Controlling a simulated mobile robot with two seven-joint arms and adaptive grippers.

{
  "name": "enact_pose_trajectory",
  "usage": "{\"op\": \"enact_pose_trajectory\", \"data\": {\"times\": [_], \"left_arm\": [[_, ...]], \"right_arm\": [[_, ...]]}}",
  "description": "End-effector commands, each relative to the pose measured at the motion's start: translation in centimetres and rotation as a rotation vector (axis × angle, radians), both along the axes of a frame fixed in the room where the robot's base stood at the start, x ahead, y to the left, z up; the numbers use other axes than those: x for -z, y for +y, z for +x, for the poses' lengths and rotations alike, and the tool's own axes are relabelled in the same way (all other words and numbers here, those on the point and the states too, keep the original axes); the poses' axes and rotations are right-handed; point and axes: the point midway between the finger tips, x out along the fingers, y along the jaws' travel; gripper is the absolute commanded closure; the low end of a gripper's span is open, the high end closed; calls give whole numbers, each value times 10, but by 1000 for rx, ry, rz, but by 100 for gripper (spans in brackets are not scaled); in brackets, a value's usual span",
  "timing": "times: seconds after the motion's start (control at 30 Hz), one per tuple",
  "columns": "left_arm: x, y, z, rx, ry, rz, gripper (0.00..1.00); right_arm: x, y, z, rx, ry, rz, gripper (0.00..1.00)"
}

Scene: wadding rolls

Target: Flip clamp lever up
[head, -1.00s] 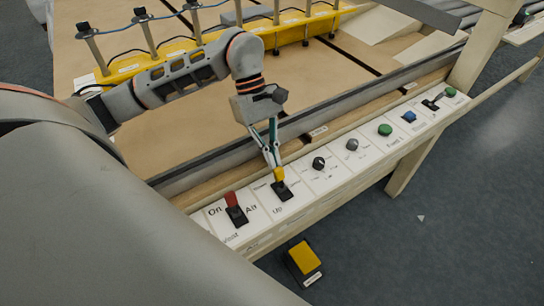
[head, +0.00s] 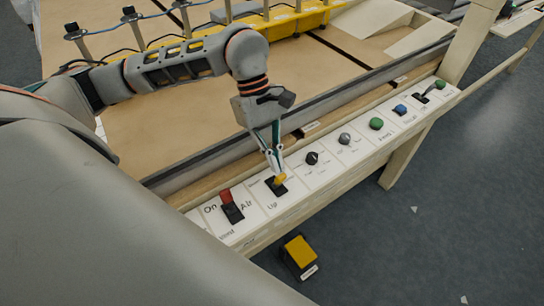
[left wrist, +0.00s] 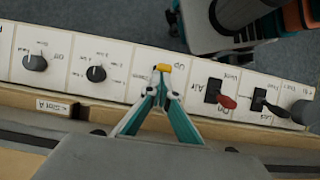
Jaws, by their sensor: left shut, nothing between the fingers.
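A yellow-tipped lever (head: 281,178) stands on a dark base on the white control panel (head: 330,177), beside a label like "Up". My left gripper (head: 278,170) reaches down to it from behind, its fingers shut with nothing between them. In the left wrist view the yellow tip (left wrist: 163,67) lies just beyond the fingertips (left wrist: 162,82), touching or nearly touching. The fingers partly hide the lever and its base. The word "clamp" is not readable on any label. My right gripper is not in view.
A red lever (head: 226,195) marked "On" and "Air" stands just left. Black and grey knobs (head: 312,158), a green button (head: 376,123) and a blue button (head: 400,109) line the panel to the right. A yellow-topped pedal (head: 300,252) sits on the floor.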

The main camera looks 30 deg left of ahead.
Motion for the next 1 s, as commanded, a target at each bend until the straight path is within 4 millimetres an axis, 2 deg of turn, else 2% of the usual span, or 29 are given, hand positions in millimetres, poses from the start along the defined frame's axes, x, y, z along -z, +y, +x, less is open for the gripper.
{"op": "enact_pose_trajectory", "data": {"times": [0.4,1.0], "left_arm": [[0,-13,-6,7,4,-6,100],[-4,-15,-9,12,4,-8,100]], "right_arm": [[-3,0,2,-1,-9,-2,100],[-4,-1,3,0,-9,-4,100]]}}
